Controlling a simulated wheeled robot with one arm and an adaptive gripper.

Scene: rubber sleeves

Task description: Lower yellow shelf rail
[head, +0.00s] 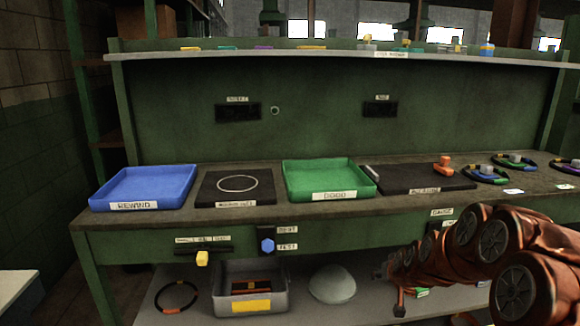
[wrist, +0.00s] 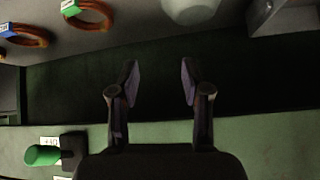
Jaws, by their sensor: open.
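A yellow knob (head: 202,258) hangs below a dark horizontal rail (head: 204,249) on the bench's front face, at lower left in the head view. A label sits above this rail; its text is too blurred to read. My gripper (head: 388,272) is well to the right of the yellow knob, low in front of the bench. In the wrist view my gripper (wrist: 160,82) is open, with nothing between its fingers. The yellow knob does not show in the wrist view.
A blue knob (head: 267,245) is right of the yellow one. A green knob (wrist: 42,155) shows in the wrist view. The lower shelf holds a metal bin (head: 225,304), a pale dome (head: 332,284) and a ring (head: 176,283). Blue and green trays (head: 300,198) stand on the bench.

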